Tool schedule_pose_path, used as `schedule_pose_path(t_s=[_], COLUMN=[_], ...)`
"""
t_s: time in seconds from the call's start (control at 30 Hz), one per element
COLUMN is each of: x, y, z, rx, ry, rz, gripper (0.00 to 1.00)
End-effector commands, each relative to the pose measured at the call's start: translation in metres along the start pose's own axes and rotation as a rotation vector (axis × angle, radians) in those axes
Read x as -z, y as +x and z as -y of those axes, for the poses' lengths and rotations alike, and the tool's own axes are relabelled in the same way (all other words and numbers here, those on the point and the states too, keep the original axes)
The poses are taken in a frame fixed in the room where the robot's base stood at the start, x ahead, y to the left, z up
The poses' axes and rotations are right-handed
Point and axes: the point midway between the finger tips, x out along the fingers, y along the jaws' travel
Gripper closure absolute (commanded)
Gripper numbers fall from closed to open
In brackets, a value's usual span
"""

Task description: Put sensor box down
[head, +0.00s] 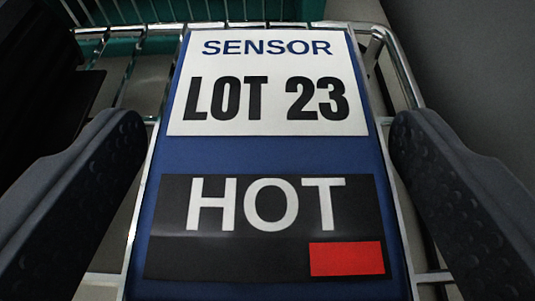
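The sensor box (270,155) is blue and fills the middle of the head view. Its white label reads "SENSOR LOT 23". A dark label below it reads "HOT", with a red patch at its lower right. The box appears to rest on a chrome wire rack (398,70). My gripper (267,120) is open, with one dark finger on each side of the box. A narrow gap shows between each finger and the box's edges. The box's underside and near end are out of sight.
Chrome wires run along both sides of the box and behind it. A teal surface with thin bars (150,12) lies at the top. A dark object (40,90) stands at the upper left. A plain grey surface (475,70) fills the right side.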

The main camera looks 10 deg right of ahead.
Motion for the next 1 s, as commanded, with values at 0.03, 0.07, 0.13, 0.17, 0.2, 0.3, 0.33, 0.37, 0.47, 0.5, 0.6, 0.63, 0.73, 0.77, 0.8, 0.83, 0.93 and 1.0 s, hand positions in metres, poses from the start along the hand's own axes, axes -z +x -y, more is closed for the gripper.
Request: schedule_pose_path(t_s=[0.03, 0.07, 0.13, 0.17, 0.2, 0.3, 0.33, 0.37, 0.47, 0.5, 0.6, 0.63, 0.73, 0.77, 0.8, 0.83, 0.93, 1.0], x=[0.0, 0.0, 0.0, 0.001, 0.002, 0.003, 0.004, 0.004, 0.004, 0.004, 0.005, 0.005, 0.004, 0.004, 0.004, 0.004, 0.003, 0.003], y=[0.0, 0.0, 0.0, 0.0, -0.001, -0.009, -0.012, -0.016, -0.032, -0.04, -0.059, -0.064, -0.082, -0.087, -0.093, -0.097, -0.11, -0.116], z=[0.0, 0.0, 0.0, 0.0, 0.001, 0.001, 0.001, 0.001, 0.001, 0.002, 0.002, 0.002, 0.002, 0.001, 0.001, 0.002, 0.001, 0.001], rx=[0.0, 0.0, 0.0, 0.001, 0.001, 0.002, 0.002, 0.002, 0.003, 0.003, 0.005, 0.005, 0.004, 0.003, 0.002, 0.003, 0.003, 0.003], ry=[0.0, 0.0, 0.0, 0.0, -0.001, 0.0, 0.0, 0.0, -0.002, -0.004, -0.002, -0.003, -0.003, -0.003, -0.003, -0.002, -0.002, -0.002], rz=[0.0, 0.0, 0.0, 0.0, -0.001, -0.001, -0.001, -0.002, 0.0, 0.001, 0.0, 0.0, 0.0, 0.0, -0.001, -0.001, 0.0, 0.0], gripper=[0.22, 0.22, 0.22, 0.22, 0.22, 0.22, 0.22, 0.22, 0.22, 0.22, 0.22, 0.22, 0.22, 0.22, 0.22, 0.22, 0.22, 0.22])
